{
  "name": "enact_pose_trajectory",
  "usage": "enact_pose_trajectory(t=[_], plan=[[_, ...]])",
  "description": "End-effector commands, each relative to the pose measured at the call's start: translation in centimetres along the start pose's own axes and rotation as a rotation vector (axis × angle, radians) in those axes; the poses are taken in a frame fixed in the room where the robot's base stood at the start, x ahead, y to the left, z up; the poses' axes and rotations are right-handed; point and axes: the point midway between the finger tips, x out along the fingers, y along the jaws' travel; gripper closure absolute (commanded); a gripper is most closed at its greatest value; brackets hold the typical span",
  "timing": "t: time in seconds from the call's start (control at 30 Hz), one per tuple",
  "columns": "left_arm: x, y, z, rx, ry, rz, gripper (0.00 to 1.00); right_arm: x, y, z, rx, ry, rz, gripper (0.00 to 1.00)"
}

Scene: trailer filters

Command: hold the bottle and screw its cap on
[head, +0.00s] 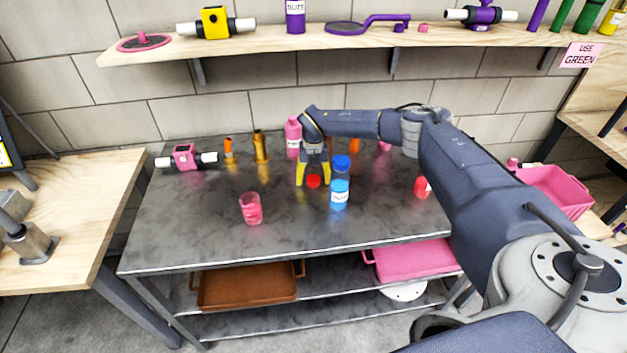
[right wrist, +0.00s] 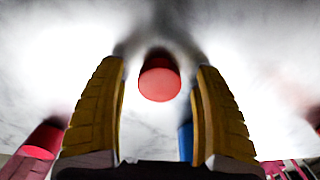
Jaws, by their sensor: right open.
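A small red cap (head: 313,181) lies on the dark table; it also shows in the right wrist view (right wrist: 159,78). My right gripper (head: 313,178) points down over the cap, its yellow fingers open on either side of it. In the right wrist view the open fingers (right wrist: 160,70) show gaps to the cap. A blue labelled bottle (head: 339,196) with a darker blue top (head: 341,162) stands upright just right of the gripper. A pink bottle (head: 292,136) stands behind it to the left. I cannot tell which bottle the cap fits. My left gripper is out of view.
A pink cup (head: 251,209) stands at the table's front left. A red labelled item (head: 421,187) is at the right. Orange and gold items (head: 260,146) and a pink-and-white part (head: 185,157) stand at the back left. The front middle is clear.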

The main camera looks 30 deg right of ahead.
Motion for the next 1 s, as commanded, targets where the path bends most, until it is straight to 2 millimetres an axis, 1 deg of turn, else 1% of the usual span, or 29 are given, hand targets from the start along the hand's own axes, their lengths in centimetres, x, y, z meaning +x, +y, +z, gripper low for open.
enact_pose_trajectory(t=[0.2, 0.5, 0.57, 0.6, 1.0], plan=[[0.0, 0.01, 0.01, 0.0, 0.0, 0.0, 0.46, -0.04, 0.0, 0.0, 0.0, 0.0, 0.0, 0.32], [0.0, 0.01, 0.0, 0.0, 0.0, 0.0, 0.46, -0.06, 0.0, 0.0, 0.0, 0.0, 0.0, 0.67], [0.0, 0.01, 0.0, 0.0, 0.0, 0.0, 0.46, -0.06, 0.0, 0.0, 0.0, 0.0, 0.0, 0.74], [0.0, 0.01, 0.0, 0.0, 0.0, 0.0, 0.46, -0.06, 0.0, 0.0, 0.0, 0.0, 0.0, 0.75], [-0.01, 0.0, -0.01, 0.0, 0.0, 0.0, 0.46, -0.19, 0.0, 0.02, 0.0, 0.0, 0.0, 0.76]])
